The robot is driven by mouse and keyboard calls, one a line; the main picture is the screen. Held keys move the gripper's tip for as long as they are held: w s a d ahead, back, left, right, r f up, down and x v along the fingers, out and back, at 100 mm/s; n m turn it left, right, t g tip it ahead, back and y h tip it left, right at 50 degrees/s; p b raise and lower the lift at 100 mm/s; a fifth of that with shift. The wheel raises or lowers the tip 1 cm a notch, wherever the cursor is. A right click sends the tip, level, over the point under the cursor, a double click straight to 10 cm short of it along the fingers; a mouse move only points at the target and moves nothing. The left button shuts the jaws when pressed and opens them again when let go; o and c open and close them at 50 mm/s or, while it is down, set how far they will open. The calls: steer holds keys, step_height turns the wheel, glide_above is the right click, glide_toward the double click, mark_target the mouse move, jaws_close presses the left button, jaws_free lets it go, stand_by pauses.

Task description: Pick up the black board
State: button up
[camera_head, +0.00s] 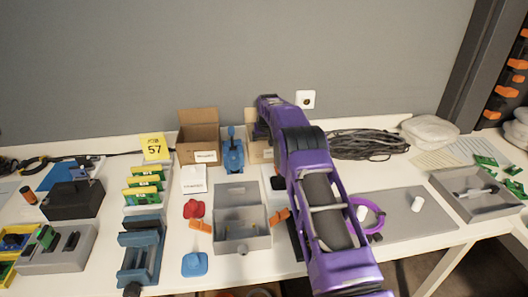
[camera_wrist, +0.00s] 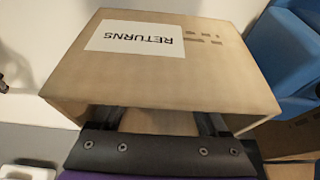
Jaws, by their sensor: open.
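I cannot make out a black board in either view. My gripper (camera_wrist: 161,121) shows at the bottom of the wrist view, with its two dark fingers apart. No object is visible held between them. The fingers are at the open edge of a brown carton (camera_wrist: 195,82), which has a white label reading RETURNS upside down in this view. The carton's inside is mostly hidden. In the head view my purple arm reaches to the back of the table and covers most of a small carton (camera_head: 259,152); my fingertips are hidden there.
A blue device (camera_head: 232,152) stands beside the small carton, with a larger open carton (camera_head: 198,138) to its left. A black cable coil (camera_head: 368,145) lies right of my arm. Grey trays (camera_head: 243,243) and green-yellow boards (camera_head: 143,184) fill the front and left. The wall is close behind.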

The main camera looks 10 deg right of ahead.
jaws_close()
stand_by(0.3)
step_height(320, 180, up, 10)
steer(key=p, duration=0.1)
steer(key=shift+p, duration=0.3)
steer(key=shift+s+r, duration=0.15)
stand_by(0.4)
